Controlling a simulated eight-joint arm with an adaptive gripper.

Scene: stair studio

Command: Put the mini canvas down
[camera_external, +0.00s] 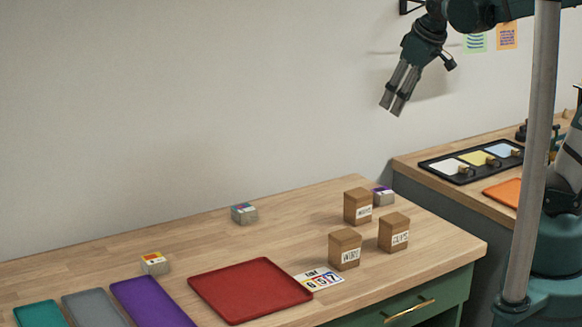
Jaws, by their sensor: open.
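My gripper (392,111) is raised high in front of the wall, above and behind the wooden bench (180,245). It points down and to the left, its two fingers are apart, and I see nothing between them. No thing is clearly recognisable as the mini canvas. Small grey blocks with coloured tops sit apart on the bench: one at the back middle (244,213), one at the left (155,263) and one at the right (383,195), partly behind a wooden box. I cannot tell whether any is the mini canvas.
Wooden boxes labelled "WIRE" (345,249) and "CUPS" (393,232) and another (357,206) stand at the right. A red tray (249,291), a number card (319,279) and a purple mat (151,302) lie in front. A black tray (447,166) is on the right counter.

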